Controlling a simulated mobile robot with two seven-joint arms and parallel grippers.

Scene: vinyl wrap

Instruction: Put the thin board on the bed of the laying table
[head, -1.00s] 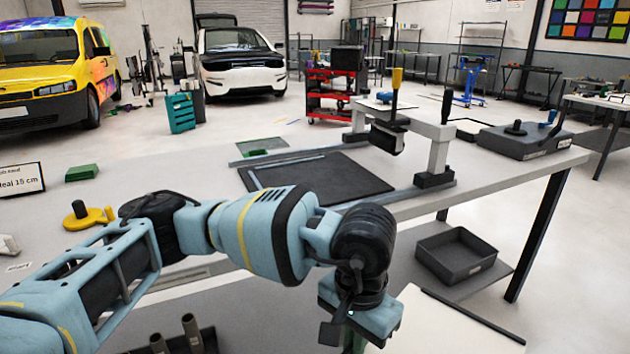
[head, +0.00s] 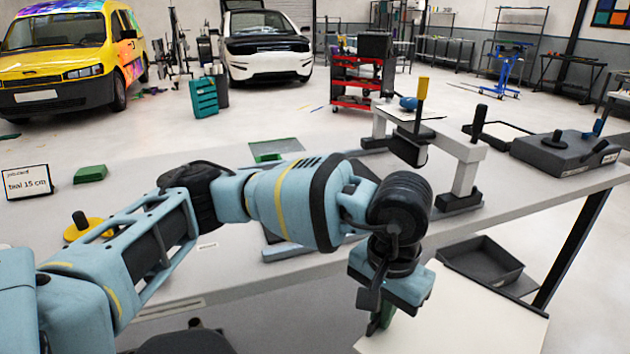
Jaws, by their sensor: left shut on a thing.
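The thin board (head: 475,312) is a cream, flat panel with a dark edge at the bottom right of the head view, in front of the bench. My left gripper (head: 380,322) points down at the board's left part and is shut on it; its fingertips are partly hidden. The laying table has a light gantry (head: 462,160) with dark feet and a rail (head: 285,254) along its near side. Its dark bed is almost wholly hidden behind my left arm. My right gripper is not in view.
A dark tray (head: 482,262) sits on the lower shelf behind the board. A grey box device (head: 565,155) stands on the bench's right. A yellow-based tool (head: 82,228), a green block (head: 90,173) and a sign (head: 27,182) are on the left.

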